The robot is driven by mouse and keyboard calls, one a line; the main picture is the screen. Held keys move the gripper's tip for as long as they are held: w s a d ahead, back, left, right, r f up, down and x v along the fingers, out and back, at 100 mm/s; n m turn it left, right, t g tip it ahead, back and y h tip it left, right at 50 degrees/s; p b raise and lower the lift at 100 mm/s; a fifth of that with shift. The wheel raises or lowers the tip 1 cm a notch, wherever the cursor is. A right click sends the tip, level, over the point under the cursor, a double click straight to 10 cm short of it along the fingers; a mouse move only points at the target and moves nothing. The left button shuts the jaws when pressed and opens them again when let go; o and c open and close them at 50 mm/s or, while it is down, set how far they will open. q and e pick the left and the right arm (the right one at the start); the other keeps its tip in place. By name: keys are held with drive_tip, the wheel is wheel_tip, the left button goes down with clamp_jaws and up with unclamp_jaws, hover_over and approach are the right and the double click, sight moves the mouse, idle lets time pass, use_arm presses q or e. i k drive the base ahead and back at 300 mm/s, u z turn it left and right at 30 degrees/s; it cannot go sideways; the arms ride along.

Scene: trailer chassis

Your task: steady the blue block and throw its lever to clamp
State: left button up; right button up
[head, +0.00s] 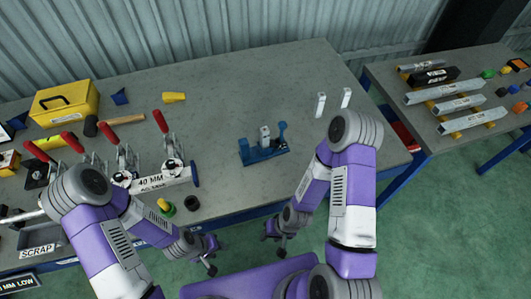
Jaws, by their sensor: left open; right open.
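The blue block (263,151) stands on the grey workbench near its middle. A light grey piece (265,134) stands upright in it, and a blue lever (282,131) with a rounded top rises at its right end. My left gripper (211,262) is open and empty, low in front of the bench edge, left of the block. My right gripper (276,242) is open and empty, also in front of the bench edge, below the block in the picture. Neither gripper touches the block.
Two light upright pieces (321,105) stand right of the block. Red-handled clamps (124,155) and a bar marked 40 MM (160,183) crowd the left. A yellow toolbox (64,103) is at the back left. A second table (450,95) with metal bars is at the right. Bench around the block is clear.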

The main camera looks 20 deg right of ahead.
sight(282, 124)
drive_tip(key=k, duration=0.9)
drive_tip(key=z, duration=1.6)
drive_tip(key=i, duration=0.9)
drive_tip(key=u, duration=1.65)
drive_tip(key=i, duration=0.3)
drive_tip(key=u, duration=0.05)
drive_tip(key=k, duration=0.2)
drive_tip(key=z, duration=0.05)
